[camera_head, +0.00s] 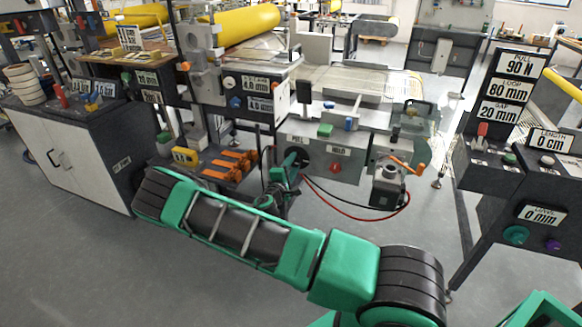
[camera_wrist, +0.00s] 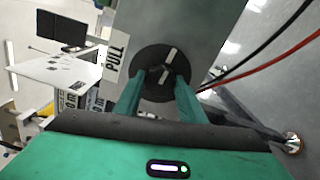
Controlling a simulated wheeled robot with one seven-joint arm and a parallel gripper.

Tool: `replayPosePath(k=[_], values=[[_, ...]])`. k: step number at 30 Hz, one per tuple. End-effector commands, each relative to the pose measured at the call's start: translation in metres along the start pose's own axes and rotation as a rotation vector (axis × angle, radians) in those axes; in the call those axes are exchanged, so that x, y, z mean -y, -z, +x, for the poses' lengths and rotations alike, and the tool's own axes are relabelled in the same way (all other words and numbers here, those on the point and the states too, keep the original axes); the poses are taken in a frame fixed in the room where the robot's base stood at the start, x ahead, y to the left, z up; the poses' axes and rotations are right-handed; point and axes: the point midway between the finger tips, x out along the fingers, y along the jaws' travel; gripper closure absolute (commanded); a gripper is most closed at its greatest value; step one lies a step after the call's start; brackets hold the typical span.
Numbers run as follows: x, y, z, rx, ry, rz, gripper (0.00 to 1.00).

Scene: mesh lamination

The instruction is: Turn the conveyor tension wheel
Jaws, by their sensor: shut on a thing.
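A round black wheel (camera_wrist: 150,58) with white marks sits on a grey panel (camera_wrist: 190,25) beside a PULL label (camera_wrist: 115,55). In the head view the wheel (camera_head: 297,156) is on the conveyor's front panel, partly hidden by my wrist. My gripper (camera_wrist: 158,82) has its two green fingers on either side of the wheel's dark centre knob and is shut on it. The gripper (camera_head: 291,163) also shows in the head view, at the panel's left end. A display (camera_head: 520,66) on the right reads PULL 90 N.
A red HOLD knob (camera_head: 335,167) is right of the wheel. A motor-like block (camera_head: 388,187) with an orange lever (camera_head: 405,165) and looping red and black cables (camera_head: 360,212) hang nearby. A control stand (camera_head: 510,165) is at the right. The floor in front is open.

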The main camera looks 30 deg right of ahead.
Motion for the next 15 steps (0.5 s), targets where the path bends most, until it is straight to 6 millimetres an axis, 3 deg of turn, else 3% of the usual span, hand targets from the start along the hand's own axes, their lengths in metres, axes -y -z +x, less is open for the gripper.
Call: replayPosePath(k=[15], values=[[0.0012, 0.0035, -0.0006, -0.008, 0.001, -0.433, 0.86]])
